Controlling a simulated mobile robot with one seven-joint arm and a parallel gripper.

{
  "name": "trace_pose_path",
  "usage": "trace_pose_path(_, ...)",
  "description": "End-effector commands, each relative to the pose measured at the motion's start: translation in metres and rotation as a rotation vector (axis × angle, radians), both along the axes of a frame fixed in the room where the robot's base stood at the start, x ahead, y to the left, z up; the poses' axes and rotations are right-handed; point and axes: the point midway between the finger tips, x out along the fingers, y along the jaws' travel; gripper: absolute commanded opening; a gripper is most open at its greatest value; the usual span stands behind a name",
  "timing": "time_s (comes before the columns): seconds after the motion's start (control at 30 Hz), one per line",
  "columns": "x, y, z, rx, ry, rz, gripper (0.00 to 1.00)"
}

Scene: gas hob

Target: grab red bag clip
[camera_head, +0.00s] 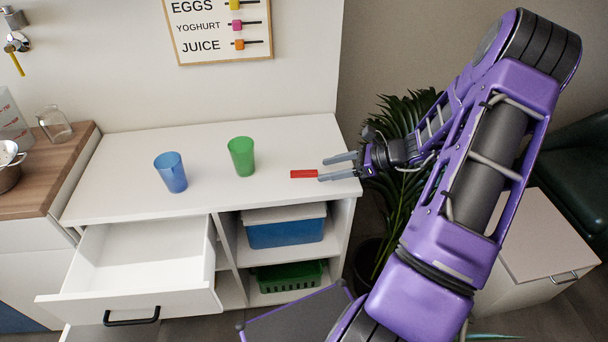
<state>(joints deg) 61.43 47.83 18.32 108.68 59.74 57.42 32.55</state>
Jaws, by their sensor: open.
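A small red bag clip (303,174) lies flat on the white countertop (270,205), right of the green cup. My gripper (330,168) comes in from the right, low over the counter's right end, with its two grey fingers pointing left. It is open and nothing shows between the fingers. The clip lies just left of the fingertips, close to the tip of the nearer finger. I cannot tell whether that finger touches the clip.
A green cup (241,156) and a blue cup (171,172) stand left of the clip. An empty drawer (145,262) is pulled out below. Shelves hold a blue bin (285,234) and a green basket (290,277). A plant (402,215) stands beyond the counter's right edge.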

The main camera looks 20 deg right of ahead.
Motion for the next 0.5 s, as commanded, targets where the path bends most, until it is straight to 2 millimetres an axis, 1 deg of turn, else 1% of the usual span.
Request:
trace_pose_path(0.13,0.006,0.007,-0.005,0.002,0.0,0.002,0.64)
trace_pose_path(0.33,0.026,0.025,-0.019,0.002,0.001,0.003,0.64)
trace_pose_path(0.5,0.034,0.035,-0.025,0.0,0.0,0.001,0.64)
